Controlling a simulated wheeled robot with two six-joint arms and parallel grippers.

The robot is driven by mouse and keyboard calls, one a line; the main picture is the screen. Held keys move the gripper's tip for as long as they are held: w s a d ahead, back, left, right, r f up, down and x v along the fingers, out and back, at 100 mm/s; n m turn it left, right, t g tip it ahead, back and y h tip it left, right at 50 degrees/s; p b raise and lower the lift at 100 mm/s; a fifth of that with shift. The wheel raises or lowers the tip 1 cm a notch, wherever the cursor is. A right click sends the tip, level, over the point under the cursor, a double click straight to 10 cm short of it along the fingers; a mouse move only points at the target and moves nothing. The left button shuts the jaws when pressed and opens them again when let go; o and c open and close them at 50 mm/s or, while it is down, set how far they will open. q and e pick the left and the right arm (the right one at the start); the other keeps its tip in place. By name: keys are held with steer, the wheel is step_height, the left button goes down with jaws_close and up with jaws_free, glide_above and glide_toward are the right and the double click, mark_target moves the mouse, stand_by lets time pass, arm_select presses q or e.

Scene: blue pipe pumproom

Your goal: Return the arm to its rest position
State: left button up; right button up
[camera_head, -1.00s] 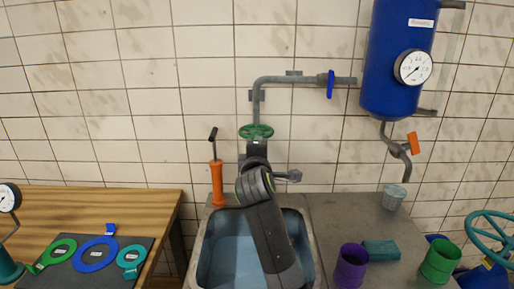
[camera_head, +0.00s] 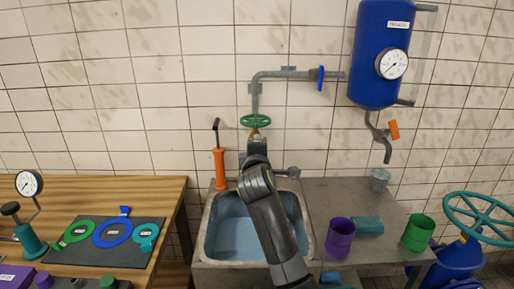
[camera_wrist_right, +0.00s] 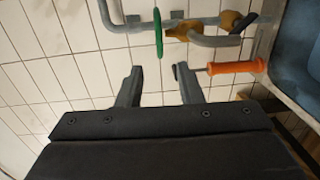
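My right arm reaches up over the sink in the head view. Its gripper (camera_head: 257,146) is just below the green valve wheel (camera_head: 254,121) on the wall pipe, and its fingers are hard to make out there. In the right wrist view the gripper (camera_wrist_right: 159,70) has its two fingers apart with nothing between them. The green wheel (camera_wrist_right: 158,33) shows edge-on beyond the fingertips, apart from them. My left gripper is not in view.
An orange-handled tool (camera_head: 220,168) stands left of the arm by the sink (camera_head: 207,250). Purple (camera_head: 340,240) and green (camera_head: 418,234) cups and a teal block (camera_head: 367,225) are on the right counter. A wooden table (camera_head: 60,195) with a ring mat is left.

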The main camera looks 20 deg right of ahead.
steer(key=s+d+f+m+g, duration=0.3)
steer(key=s+d+f+m, duration=0.15)
steer(key=s+f, duration=0.65)
steer(key=s+d+f+m+g, duration=0.3)
steer(key=s+d+f+m, duration=0.15)
steer(key=s+f, duration=0.6)
steer(key=s+d+f+m+g+y, duration=0.1)
steer(key=s+f+m+g+y, duration=0.3)
steer(key=s, duration=1)
steer(key=s+f+m+g+h, duration=0.1)
steer(key=s+f+m+g, duration=0.3)
steer(key=s, duration=1)
step_height(320, 180, down, 26)
steer(key=d+n, duration=0.2)
steer(key=s+a+f+g+y, duration=0.1)
steer(key=s+f, duration=1.4)
steer(key=f, duration=0.1)
steer(key=shift+a, duration=0.2)
steer(key=shift+w, duration=0.1)
